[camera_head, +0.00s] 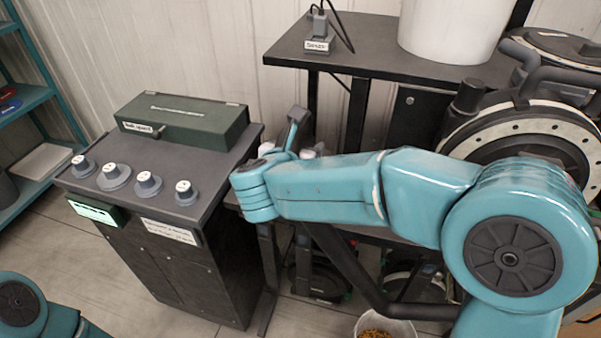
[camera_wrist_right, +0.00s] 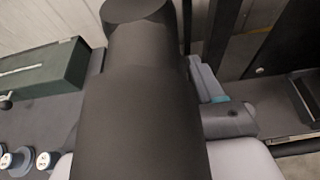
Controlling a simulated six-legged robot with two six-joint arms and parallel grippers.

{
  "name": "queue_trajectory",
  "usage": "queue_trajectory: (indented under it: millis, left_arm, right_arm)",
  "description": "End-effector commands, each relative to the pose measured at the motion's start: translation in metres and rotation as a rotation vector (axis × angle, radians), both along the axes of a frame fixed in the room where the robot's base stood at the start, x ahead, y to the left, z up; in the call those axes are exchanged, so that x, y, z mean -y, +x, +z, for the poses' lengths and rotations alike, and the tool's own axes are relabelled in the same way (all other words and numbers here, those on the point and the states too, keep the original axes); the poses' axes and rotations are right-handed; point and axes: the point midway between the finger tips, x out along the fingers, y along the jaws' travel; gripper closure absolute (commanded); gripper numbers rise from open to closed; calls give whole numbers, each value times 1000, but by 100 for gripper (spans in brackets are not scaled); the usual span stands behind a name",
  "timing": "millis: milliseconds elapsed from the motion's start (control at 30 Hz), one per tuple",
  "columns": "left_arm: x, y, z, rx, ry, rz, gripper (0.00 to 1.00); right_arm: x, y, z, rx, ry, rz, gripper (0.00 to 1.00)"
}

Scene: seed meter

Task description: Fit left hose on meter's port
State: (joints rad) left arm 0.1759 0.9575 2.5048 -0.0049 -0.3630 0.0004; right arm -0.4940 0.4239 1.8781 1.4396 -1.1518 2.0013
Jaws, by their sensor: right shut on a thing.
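My right gripper (camera_wrist_right: 150,160) is shut on a thick black cylinder (camera_wrist_right: 142,100), which looks like a hose end and fills the middle of the right wrist view. Pale grey finger parts show on both sides of it. In the head view my right arm reaches left across the middle, and its wrist hides most of the gripper and the held piece. The seed meter (camera_head: 515,120), a round black housing with a light perforated ring, stands at the right. A short black upright stub (camera_head: 468,95) is at its left; I cannot tell whether it is the port. My left gripper is out of view.
A dark cabinet (camera_head: 180,265) at left carries several grey knobs and a green box (camera_head: 185,118). A black table (camera_head: 350,45) behind holds a white bucket (camera_head: 450,25) and a small labelled socket block (camera_head: 319,46). A tub of grain (camera_head: 385,328) is on the floor.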

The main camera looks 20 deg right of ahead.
Motion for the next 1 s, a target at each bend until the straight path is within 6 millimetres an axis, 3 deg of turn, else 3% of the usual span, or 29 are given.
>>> queue_trajectory:
  millis: [33, 100, 300, 1000]
  left_arm:
    - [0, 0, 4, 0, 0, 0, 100]
    - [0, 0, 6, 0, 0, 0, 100]
    - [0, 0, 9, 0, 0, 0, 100]
    - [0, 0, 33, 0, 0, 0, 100]
  right_arm:
    - [0, 0, 18, 7, 3, -1, 74]
    - [0, 0, 36, 7, 3, -1, 74]
    - [0, 0, 68, 3, -1, -1, 74]
    - [0, 0, 111, 1, -1, -1, 74]
